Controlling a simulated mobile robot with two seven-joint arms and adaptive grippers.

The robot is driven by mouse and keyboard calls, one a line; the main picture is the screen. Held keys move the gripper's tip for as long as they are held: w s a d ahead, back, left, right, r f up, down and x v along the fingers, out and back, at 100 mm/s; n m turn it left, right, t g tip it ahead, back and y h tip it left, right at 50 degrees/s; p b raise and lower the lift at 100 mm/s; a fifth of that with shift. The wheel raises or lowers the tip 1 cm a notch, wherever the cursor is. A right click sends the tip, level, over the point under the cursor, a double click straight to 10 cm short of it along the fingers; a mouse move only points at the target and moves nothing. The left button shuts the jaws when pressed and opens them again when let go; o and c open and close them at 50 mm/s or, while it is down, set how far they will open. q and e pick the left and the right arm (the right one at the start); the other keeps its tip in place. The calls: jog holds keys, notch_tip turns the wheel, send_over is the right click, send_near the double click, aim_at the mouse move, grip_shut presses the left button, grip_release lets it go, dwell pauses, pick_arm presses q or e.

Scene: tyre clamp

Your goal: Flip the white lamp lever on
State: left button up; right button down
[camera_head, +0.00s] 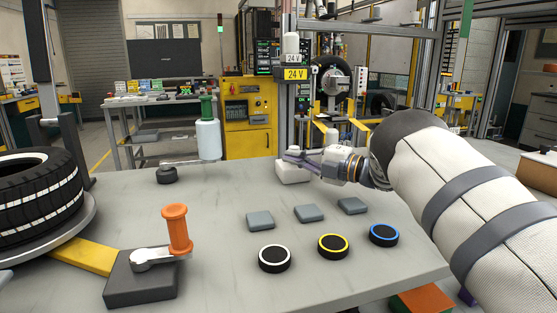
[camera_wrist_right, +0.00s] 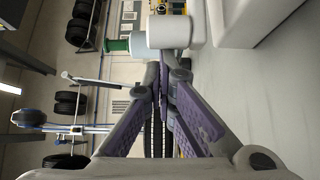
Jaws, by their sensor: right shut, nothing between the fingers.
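The white lever's base (camera_head: 292,174) stands toward the back of the grey table in the head view. A white cylindrical knob (camera_wrist_right: 169,31) and a white block (camera_wrist_right: 240,22) show just beyond my fingertips in the right wrist view. My right gripper (camera_head: 290,156) reaches in from the right at the base, its fingers shut and empty. It also shows in the right wrist view (camera_wrist_right: 160,66). A white lamp (camera_head: 291,43) sits above the yellow 24 V sign. My left gripper is not in view.
An orange-handled crank (camera_head: 177,229) and a tyre (camera_head: 38,188) stand at the left. A green-capped bottle (camera_head: 208,138) is left of the base. Grey pads (camera_head: 308,213) and ringed buttons in white (camera_head: 275,259), yellow (camera_head: 333,246) and blue (camera_head: 384,235) lie in front.

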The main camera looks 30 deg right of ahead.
jog(key=shift+d+y, duration=0.3)
jog(key=shift+d, duration=0.1)
jog(key=shift+s+d, duration=0.2)
jog(key=shift+d, duration=0.35)
jog(key=shift+s+d+b, duration=0.15)
jog(key=shift+d+b, duration=0.15)
jog(key=shift+d, duration=1.1)
jog(key=shift+d+r, duration=0.1)
jog(key=shift+d, duration=0.05)
jog(key=shift+s+d+r, duration=0.1)
jog(key=shift+d, duration=0.15)
